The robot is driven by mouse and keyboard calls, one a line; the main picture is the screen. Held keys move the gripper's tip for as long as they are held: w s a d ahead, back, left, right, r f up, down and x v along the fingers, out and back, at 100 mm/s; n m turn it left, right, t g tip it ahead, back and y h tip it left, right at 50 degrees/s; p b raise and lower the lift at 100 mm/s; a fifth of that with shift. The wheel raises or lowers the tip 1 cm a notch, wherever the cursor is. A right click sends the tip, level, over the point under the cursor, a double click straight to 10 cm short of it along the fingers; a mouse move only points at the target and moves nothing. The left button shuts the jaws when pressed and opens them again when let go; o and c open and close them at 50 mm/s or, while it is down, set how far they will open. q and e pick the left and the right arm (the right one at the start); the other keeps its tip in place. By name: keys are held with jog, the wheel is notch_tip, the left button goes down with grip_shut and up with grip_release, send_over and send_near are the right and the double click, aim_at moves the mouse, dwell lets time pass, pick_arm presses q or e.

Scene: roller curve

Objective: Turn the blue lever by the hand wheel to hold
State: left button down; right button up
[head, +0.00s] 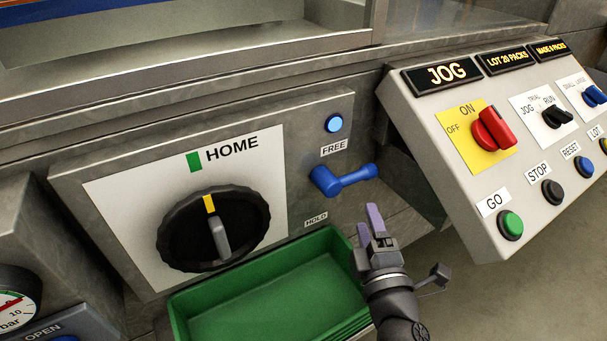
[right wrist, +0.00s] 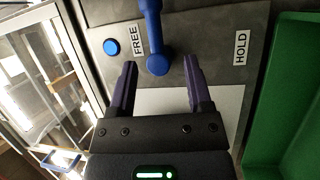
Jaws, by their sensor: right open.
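The blue lever (head: 345,180) sits on the grey panel right of the hand wheel (head: 213,228). Its handle points right and slightly up in the head view, with the FREE label (head: 334,147) above and the HOLD label (head: 316,219) below. Contact is not visible. My left gripper is not in view.
A green tray (head: 200,302) lies below the hand wheel, close to my right gripper. A sloped control box (head: 480,190) with switches and buttons stands at right. A blue round lamp or button (head: 334,123) is above FREE. A gauge (head: 15,310) is at lower left.

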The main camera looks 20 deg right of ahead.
aim_at(358, 181)
jog(key=x, duration=0.3)
jog(key=p+x, duration=0.1)
jog(key=x, duration=0.2)
jog(key=r+x, duration=0.1)
jog(key=x, duration=0.2)
jog(key=shift+w+d+p, duration=0.15)
jog(key=shift+d+p, duration=0.05)
jog(key=shift+p, duration=0.2)
jog(key=shift+f, duration=0.1)
jog(key=shift+w, duration=0.1)
jog(key=c, duration=0.4)
grip_shut()
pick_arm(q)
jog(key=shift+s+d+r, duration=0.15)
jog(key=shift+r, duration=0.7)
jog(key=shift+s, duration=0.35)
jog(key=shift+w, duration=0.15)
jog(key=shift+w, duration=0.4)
